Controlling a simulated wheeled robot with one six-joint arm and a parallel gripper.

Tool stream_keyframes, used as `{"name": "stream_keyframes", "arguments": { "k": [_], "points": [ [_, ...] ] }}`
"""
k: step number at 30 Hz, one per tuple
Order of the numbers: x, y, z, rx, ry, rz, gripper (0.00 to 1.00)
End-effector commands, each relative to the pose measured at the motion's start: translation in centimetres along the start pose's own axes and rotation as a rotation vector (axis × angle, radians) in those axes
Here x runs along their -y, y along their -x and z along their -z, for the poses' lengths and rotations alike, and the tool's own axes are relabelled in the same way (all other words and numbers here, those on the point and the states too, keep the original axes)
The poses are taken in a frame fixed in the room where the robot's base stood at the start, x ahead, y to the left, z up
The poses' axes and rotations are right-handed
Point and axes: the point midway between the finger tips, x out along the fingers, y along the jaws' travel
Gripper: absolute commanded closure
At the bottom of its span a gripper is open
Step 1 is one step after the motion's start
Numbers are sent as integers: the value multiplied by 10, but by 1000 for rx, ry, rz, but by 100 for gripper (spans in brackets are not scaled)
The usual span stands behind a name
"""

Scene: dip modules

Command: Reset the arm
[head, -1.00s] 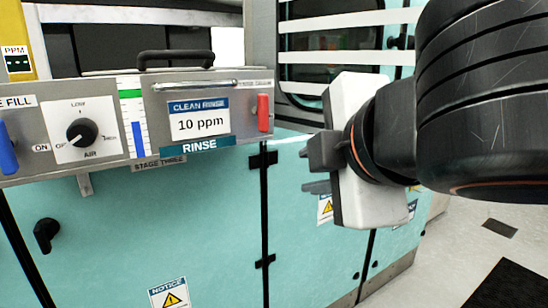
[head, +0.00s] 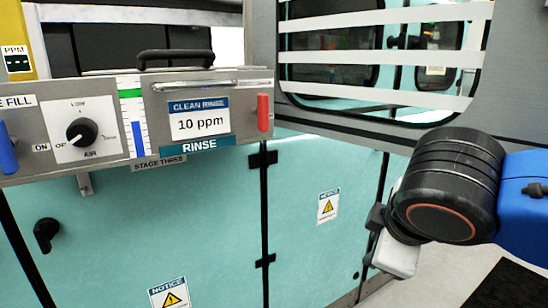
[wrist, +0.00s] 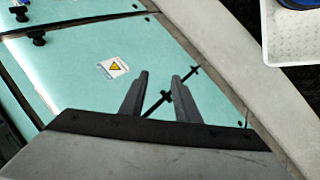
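My gripper (wrist: 158,80) shows in the wrist view with two dark fingers apart and nothing between them. Behind them in that view lie a teal cabinet panel and its black seam. In the head view my gripper (head: 374,238) is at the lower right, partly hidden behind my black wrist joint. Its white and dark body shows beside the right part of the teal cabinet (head: 220,235), and I see nothing held there. Contact with the cabinet cannot be told.
The rinse panel (head: 110,115) has a black AIR knob (head: 81,132), a red handle (head: 263,112) and a blue handle (head: 7,148). A striped window (head: 385,60) is at the upper right. A white tray (wrist: 275,50) appears in the wrist view. Pale floor shows at right.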

Motion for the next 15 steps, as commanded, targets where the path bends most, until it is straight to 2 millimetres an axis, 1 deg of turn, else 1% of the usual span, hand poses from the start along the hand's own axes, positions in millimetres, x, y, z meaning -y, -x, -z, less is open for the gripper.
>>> {"name": "stream_keyframes", "arguments": {
  "k": [1,3,15],
  "points": [
    [1,-7,-8,16,-39,12,71],
    [4,-15,-18,34,-90,31,71],
    [24,-56,-71,111,-413,122,71]
  ]
}}
